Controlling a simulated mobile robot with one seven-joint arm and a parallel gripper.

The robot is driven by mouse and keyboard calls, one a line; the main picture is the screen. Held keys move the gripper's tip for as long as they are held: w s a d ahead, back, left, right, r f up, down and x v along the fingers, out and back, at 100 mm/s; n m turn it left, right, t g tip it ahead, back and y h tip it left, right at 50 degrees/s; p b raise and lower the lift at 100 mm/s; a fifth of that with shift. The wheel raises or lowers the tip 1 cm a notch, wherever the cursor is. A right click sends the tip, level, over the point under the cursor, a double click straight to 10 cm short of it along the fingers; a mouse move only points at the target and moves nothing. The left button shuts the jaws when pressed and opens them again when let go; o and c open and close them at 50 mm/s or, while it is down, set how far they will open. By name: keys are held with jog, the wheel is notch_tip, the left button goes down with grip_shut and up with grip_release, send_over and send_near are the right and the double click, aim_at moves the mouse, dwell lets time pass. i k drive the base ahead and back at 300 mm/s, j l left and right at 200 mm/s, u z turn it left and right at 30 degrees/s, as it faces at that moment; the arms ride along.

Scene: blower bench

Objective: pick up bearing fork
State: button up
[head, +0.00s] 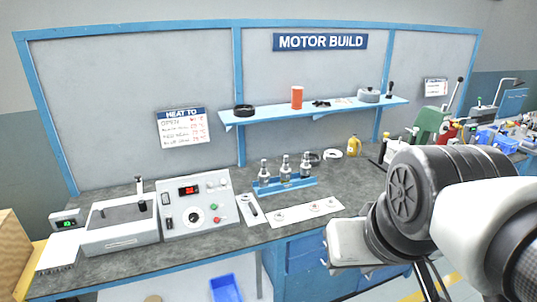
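No thing in view can be named for certain as the bearing fork. A small dark-handled tool (252,208) lies on a pale mat (247,222) on the bench, just right of the control box; it is too small to tell its shape. My arm fills the lower right and hides part of the bench there. A pale block (347,243) at the arm's end hangs in front of the bench's front edge, well right of the tool and apart from it. My fingertips do not show clearly, so I cannot tell how they stand.
A control box (195,205) with a red display stands beside a grey lidded unit (120,222). A blue rack (285,185) holds three metal pieces. A white strip (305,212) with small parts lies in front. A shelf (315,110) hangs above. A blue bin (226,289) is below.

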aim_at(253, 210)
jog(key=i+j+u, duration=0.15)
jog(key=i, duration=0.55)
jog(key=i+j+u, duration=0.1)
jog(key=i, duration=0.55)
jog(key=j, duration=0.1)
